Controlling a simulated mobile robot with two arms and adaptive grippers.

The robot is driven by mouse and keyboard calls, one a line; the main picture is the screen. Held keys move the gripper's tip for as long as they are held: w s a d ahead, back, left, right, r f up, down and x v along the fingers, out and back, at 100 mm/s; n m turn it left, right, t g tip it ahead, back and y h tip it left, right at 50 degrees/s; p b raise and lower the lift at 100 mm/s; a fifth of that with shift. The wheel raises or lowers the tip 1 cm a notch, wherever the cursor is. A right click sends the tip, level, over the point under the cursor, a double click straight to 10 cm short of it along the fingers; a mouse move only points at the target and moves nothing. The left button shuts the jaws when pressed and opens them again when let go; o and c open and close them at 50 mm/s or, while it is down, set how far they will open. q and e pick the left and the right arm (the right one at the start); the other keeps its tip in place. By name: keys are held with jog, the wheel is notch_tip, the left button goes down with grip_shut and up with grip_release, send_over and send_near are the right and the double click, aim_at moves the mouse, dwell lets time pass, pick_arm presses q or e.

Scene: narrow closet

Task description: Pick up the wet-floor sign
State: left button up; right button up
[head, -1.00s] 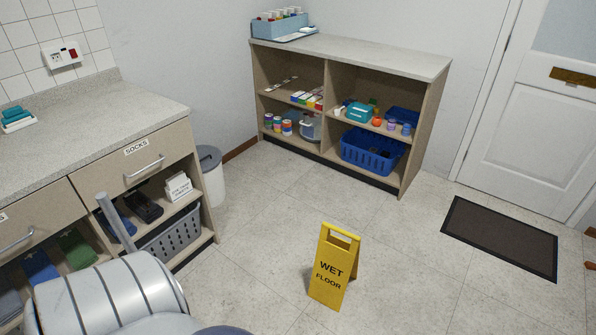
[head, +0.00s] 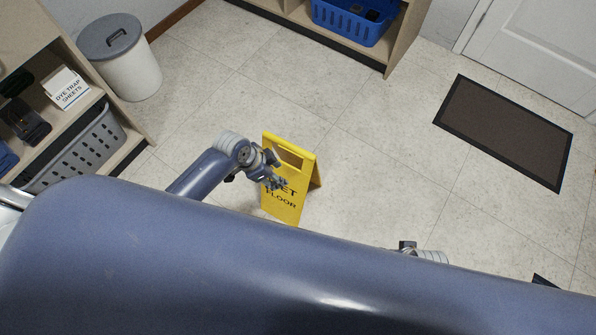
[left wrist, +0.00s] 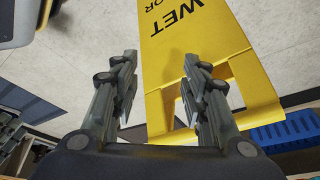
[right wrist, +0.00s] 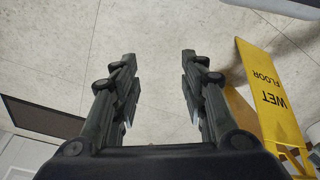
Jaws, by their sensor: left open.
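The yellow wet-floor sign (head: 288,208) stands upright and unfolded on the tiled floor, with an open handle slot near its top. My left gripper (head: 277,178) is in front of the sign's upper face and hides part of the lettering. In the left wrist view the sign (left wrist: 190,45) lies beyond my open left fingers (left wrist: 158,85), with the handle slot close to the right finger; contact cannot be told. In the right wrist view my right gripper (right wrist: 158,85) is open and empty over the floor, and the sign (right wrist: 272,95) is at the right.
A grey bin (head: 124,60) and a shelf unit with a grey basket (head: 75,150) are at the left. A shelf with a blue basket (head: 352,20) is at the back. A dark mat (head: 508,130) lies before the white door (head: 545,45). Floor around the sign is clear.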

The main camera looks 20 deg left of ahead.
aim_at(291, 145)
pick_arm(q)
jog(key=w+a+r+m+g+h+b, duration=0.15)
jog(key=w+r+m+b, duration=0.25)
jog(key=w+r+m, duration=0.55)
jog(key=shift+m, duration=0.55)
jog(key=d+f, duration=0.1)
jog(key=s+d+f+b, duration=0.1)
jog(key=f, duration=0.1)
jog(key=shift+s+d, duration=0.1)
jog(key=shift+d, duration=0.2)
jog(key=b+x, duration=0.2)
jog(key=x, duration=0.3)
jog(key=shift+f, duration=0.2)
grip_shut()
jog(key=shift+r, duration=0.15)
pick_arm(e)
jog(key=w+v, duration=0.2)
jog(key=v, duration=0.6)
jog(key=shift+s+r+t, duration=0.4)
jog(key=shift+r, duration=0.15)
